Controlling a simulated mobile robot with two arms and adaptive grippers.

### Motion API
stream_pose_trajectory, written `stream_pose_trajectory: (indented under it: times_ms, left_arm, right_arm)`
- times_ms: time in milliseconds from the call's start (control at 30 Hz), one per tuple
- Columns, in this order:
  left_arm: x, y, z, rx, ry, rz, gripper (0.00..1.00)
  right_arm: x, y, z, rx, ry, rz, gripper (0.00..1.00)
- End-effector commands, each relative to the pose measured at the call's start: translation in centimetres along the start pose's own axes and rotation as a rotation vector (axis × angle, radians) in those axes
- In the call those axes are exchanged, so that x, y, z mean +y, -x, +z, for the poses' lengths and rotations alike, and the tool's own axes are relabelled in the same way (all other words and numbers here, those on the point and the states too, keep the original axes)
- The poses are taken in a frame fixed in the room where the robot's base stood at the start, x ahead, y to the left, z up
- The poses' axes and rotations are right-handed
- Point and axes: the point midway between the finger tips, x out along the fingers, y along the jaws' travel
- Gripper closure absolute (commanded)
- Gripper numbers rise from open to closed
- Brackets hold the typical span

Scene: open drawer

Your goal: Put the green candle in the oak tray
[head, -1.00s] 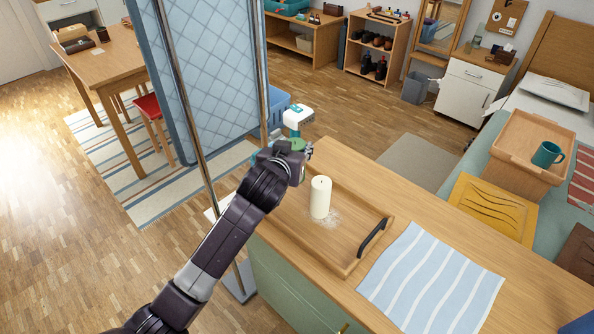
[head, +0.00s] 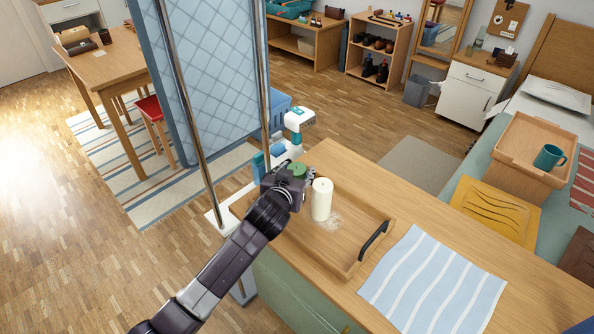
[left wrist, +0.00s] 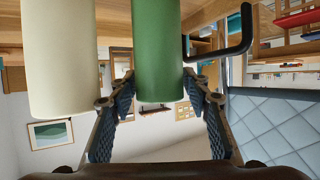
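The green candle (head: 297,170) is upright in my left gripper (head: 296,180), over the far left end of the oak tray (head: 345,262). In the left wrist view the green candle (left wrist: 157,50) stands between the two fingers (left wrist: 158,95), which meet its sides. I cannot tell whether its base touches the tray. A cream candle (head: 322,203) stands in the tray just right of the gripper, and it also shows in the left wrist view (left wrist: 60,60), with a small gap to the green one. My right gripper is not in view.
A white and teal device (head: 299,122) is behind the gripper. A blue screen with metal posts (head: 205,75) stands at left.

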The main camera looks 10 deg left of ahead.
Motion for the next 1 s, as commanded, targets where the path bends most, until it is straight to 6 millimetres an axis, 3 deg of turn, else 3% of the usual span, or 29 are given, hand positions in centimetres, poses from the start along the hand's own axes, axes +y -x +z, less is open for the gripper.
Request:
stream_pose_trajectory:
  times_ms: [233,367,800,1000]
  left_arm:
    - [0.0,0.3,-0.1,0.001,0.000,0.001,0.56]
    - [0.0,1.6,0.0,0.001,0.000,0.001,0.56]
    - [0.0,9.6,0.0,0.001,0.000,0.000,0.56]
    - [0.0,11.6,-0.1,0.002,0.001,-0.001,0.56]
  right_arm:
    - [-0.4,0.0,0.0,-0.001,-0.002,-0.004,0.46]
    - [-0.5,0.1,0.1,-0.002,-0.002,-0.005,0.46]
    - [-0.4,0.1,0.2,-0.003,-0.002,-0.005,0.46]
    - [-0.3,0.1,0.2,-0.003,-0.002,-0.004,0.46]
